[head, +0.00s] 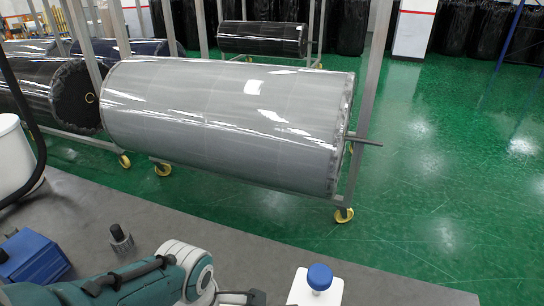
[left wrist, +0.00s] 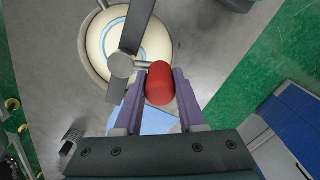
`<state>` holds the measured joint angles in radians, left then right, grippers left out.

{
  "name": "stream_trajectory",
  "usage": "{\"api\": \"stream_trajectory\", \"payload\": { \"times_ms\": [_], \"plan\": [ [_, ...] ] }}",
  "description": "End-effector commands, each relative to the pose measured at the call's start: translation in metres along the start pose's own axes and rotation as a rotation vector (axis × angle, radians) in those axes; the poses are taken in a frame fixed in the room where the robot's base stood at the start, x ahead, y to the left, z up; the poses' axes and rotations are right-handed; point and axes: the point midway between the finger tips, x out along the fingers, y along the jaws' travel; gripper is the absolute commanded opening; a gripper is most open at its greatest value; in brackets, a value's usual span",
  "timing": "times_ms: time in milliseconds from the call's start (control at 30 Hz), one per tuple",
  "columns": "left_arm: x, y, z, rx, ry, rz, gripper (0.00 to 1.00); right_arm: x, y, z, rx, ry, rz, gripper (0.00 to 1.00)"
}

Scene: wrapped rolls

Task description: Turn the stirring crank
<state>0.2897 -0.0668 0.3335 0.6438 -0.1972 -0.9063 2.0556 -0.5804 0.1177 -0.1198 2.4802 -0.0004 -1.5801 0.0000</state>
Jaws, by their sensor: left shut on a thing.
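The stirring crank's red knob (left wrist: 160,88) sits between the purple fingers of my left gripper (left wrist: 160,76) in the left wrist view. The fingers are shut on it, one on each side. A short grey rod links the knob to a round grey hub (left wrist: 121,65), crossed by a dark bar (left wrist: 139,22). Beneath lies a round cream vessel (left wrist: 93,48) with a blue ring inside. In the head view a white vessel (head: 12,158) is cut off at the left edge; the crank knob and my left gripper do not show there. My right gripper is in neither view.
On the grey table (head: 235,245) are a blue box (head: 32,257), a small dark knurled part (head: 121,240) and a white block with a blue knob (head: 319,276). A large grey wrapped roll (head: 225,120) hangs on a wheeled rack beyond the table.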

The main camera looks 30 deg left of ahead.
Motion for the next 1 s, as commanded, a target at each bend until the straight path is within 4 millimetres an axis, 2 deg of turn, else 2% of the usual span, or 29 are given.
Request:
{"api": "stream_trajectory", "payload": {
  "times_ms": [400,1000],
  "plan": [
    [-0.0007,0.0014,0.0047,-0.206,0.002,-0.005,0.0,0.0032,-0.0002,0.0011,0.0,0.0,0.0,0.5],
    [-0.001,0.0013,0.0056,-0.244,0.003,-0.006,0.0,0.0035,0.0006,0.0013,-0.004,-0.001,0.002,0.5]
  ]
}}
